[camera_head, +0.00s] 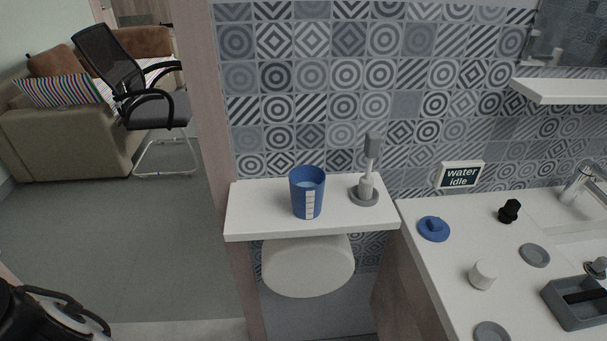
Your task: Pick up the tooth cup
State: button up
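A blue cup (298,195) stands upright on the white shelf (258,222) against the tiled wall. It has a white label with marks down its front, and its inside looks lighter blue. It is the clearest match for the tooth cup. Its right side is apart from a grey and white brush-like item (367,180) standing on a round grey base. My gripper is not in view; only a dark part with cables, probably of my arm, shows at the bottom left, well away from the cup.
The counter at right holds a blue lid-like piece (433,229), a black knob-like item (509,211), a small white cylinder (482,275), grey discs (535,255) and a dark grey tray (552,306). A tap (578,184) stands behind. Open floor (160,240) lies left of the shelf.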

aim_at(306, 183)
jog(key=z, duration=1.85)
jog(key=u, duration=1.3)
jog(key=l+u, duration=0.7)
jog(key=l, duration=0.8)
